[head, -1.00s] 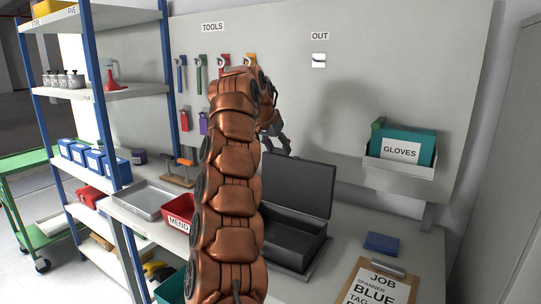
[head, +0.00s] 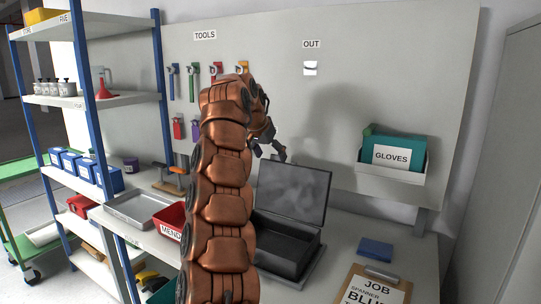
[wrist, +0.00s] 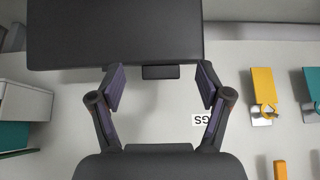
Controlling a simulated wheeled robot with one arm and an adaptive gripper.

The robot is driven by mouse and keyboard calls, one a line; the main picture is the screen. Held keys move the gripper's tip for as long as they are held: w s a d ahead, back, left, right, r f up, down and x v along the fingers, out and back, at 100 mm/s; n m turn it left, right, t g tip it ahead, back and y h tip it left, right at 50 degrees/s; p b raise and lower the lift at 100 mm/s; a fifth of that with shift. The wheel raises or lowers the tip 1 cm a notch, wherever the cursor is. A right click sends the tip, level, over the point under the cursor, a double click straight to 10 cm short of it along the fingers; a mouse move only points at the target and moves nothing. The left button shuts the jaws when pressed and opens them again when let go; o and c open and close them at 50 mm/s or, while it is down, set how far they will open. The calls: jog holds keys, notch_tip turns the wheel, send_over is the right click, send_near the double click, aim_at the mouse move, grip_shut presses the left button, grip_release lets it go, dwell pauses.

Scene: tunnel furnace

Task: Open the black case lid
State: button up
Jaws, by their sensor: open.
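The black case (head: 290,248) stands on the bench to the right of my arm. Its lid (head: 293,192) is raised, standing steeply up from the case's back edge, and the inside shows as a dark, seemingly empty tray. My gripper (head: 274,150) is just above the lid's upper left edge in the head view, partly hidden by my arm. In the wrist view my gripper (wrist: 160,88) is open, its two fingers apart with nothing gripped. The dark lid (wrist: 115,35) fills the top there, and its small black tab (wrist: 160,72) shows between the fingertips. Contact cannot be told.
A red bin (head: 172,219) and a grey tray (head: 138,208) lie left of my arm. A clipboard (head: 376,287) and a blue block (head: 376,249) lie right of the case. A gloves holder (head: 393,170) and hanging tools (head: 192,82) are on the wall panel.

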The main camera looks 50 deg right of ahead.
jog(key=v, duration=0.7)
jog(key=shift+r, duration=0.15)
dwell(0.4)
dwell(0.8)
jog(key=w+a+n+y+p, duration=0.1)
jog(key=w+a+n+p, duration=0.15)
jog(key=a, duration=0.45)
jog(key=w+a+n+y+p, duration=0.1)
jog(key=a+n, duration=0.3)
jog(key=a, duration=0.2)
jog(key=s+a+f+n+y+p, duration=0.1)
jog(key=s+a+f+n, duration=0.1)
jog(key=a, duration=0.5)
jog(key=s+a+f+n+y+p, duration=0.1)
jog(key=s+a+f+n, duration=0.15)
jog(key=a, duration=0.55)
jog(key=s+a+f+n+g+y+p, duration=0.1)
jog(key=s+a+f+n, duration=0.1)
jog(key=s+a+f, duration=0.3)
jog(key=s+a+f+n+y+p, duration=0.1)
jog(key=s+a+f, duration=0.4)
jog(key=s, duration=0.7)
jog(key=s+a+f+n+g+p, duration=0.1)
jog(key=s+a+f+n+p, duration=0.1)
jog(key=s+a, duration=0.7)
notch_tip(320, 180, down, 3)
jog(key=shift+r+n+g+y+p, duration=0.1)
jog(key=shift+n+g+y+p, duration=0.25)
jog(key=shift+p, duration=0.25)
